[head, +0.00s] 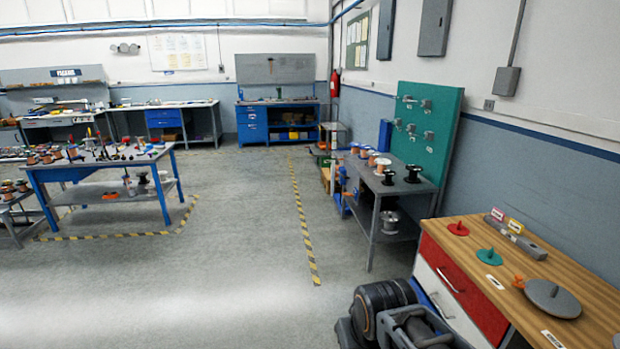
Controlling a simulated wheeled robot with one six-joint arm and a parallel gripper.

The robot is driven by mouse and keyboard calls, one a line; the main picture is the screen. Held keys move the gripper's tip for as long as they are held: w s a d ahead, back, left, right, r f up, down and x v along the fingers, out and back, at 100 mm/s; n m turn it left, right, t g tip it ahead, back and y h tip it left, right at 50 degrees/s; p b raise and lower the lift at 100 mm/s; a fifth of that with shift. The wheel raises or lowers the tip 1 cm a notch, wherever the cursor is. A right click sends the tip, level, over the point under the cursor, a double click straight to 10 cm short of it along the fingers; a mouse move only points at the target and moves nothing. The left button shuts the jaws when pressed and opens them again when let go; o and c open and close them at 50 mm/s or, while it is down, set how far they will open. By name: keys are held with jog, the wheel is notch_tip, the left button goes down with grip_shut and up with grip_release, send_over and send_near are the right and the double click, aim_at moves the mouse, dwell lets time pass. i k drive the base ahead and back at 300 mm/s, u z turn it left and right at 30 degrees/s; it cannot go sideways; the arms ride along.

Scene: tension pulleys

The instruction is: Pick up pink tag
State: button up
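The pink tag (497,213) is small and stands upright in a long grey holder (520,240). The holder lies on the wooden top of the workbench at the right. The writing on both is too small to read. My gripper cannot be made out; only dark parts that look like my folded arm show at the bottom, left of the workbench.
A grey table (381,185) with spools and a green pegboard (427,140) stand behind. The floor (230,250) at left is clear.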

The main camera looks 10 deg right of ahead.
aim_at(498, 215)
jog(key=z, duration=0.05)
jog(key=i, duration=2)
jog(key=z, duration=0.9)
jog(key=i, duration=1)
jog(key=z, duration=1.55)
jog(key=i, duration=0.7)
jog(key=z, duration=0.6)
